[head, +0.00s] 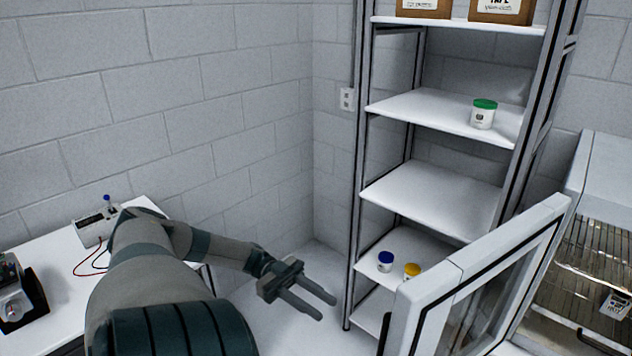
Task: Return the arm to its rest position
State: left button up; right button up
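My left arm reaches in from the lower left of the head view. My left gripper (312,304) is at its end, in free air left of the shelf rack. Its two fingers are apart with a gap between them, and I see nothing held. My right gripper does not show in this view.
A metal rack (431,191) holds a green-lidded jar (483,115), a blue-lidded jar (386,262) and a yellow-lidded jar (411,271). An open glass door (476,290) juts out at lower right, beside a wire-shelved cabinet (590,262). A white table (50,258) with devices stands left.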

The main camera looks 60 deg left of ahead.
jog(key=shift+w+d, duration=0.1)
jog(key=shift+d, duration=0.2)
